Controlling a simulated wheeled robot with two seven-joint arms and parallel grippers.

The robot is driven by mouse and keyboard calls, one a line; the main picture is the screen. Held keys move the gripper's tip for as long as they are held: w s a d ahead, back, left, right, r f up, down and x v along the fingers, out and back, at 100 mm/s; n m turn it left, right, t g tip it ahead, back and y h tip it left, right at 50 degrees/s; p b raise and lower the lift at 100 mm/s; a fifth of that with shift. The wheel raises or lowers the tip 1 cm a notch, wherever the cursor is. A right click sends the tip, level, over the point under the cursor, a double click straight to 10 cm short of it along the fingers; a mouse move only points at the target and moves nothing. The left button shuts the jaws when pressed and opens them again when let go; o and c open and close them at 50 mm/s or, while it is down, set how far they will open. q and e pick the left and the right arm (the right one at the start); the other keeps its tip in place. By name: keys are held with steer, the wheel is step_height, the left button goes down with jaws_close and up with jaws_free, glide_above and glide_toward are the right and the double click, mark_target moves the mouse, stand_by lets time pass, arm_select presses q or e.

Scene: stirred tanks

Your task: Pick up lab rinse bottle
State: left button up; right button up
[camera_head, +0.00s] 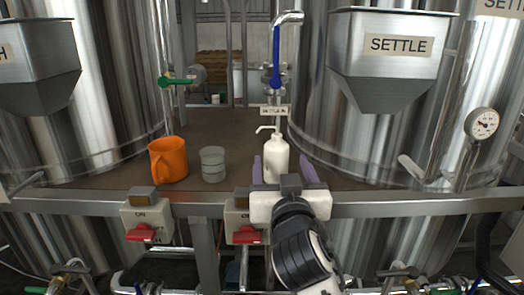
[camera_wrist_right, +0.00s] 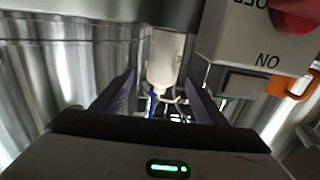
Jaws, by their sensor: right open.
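The lab rinse bottle (camera_head: 275,158) is white with a thin bent spout pointing left. It stands upright on the brown platform between the tanks. My right gripper (camera_head: 283,170) is in front of it with its two purple fingers open, one on each side of the bottle in the head view. In the right wrist view the bottle (camera_wrist_right: 166,62) shows beyond and between the open fingers (camera_wrist_right: 160,88). I cannot tell from these views whether the fingers touch it. My left gripper is not in view.
An orange pitcher (camera_head: 168,160) and a clear beaker (camera_head: 213,164) stand left of the bottle. A metal rail (camera_head: 375,204) with red-switch boxes (camera_head: 147,221) runs along the front. Large steel tanks flank both sides.

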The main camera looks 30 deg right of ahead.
mark_target(279, 156)
steer(key=x, duration=0.4)
steer(key=shift+w+d+r+p, duration=0.15)
steer(key=shift+w+r+p, duration=0.1)
steer(key=shift+p, duration=0.1)
steer(key=shift+w+d+f, duration=0.1)
steer(key=shift+w+d, duration=0.05)
steer(key=shift+w, duration=0.15)
steer(key=p+x, duration=0.1)
steer(key=x, duration=0.4)
steer(key=shift+w+f, duration=0.1)
steer(key=shift+w, duration=0.15)
steer(key=shift+c, duration=0.8)
steer(key=c, duration=1.2)
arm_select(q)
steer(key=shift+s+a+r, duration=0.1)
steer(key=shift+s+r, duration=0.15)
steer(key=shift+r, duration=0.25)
arm_select(e)
steer(key=shift+o, duration=0.2)
arm_select(q)
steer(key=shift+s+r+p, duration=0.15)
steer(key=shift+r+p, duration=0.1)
steer(key=shift+p, duration=0.15)
arm_select(e)
step_height(279, 156, up, 10)
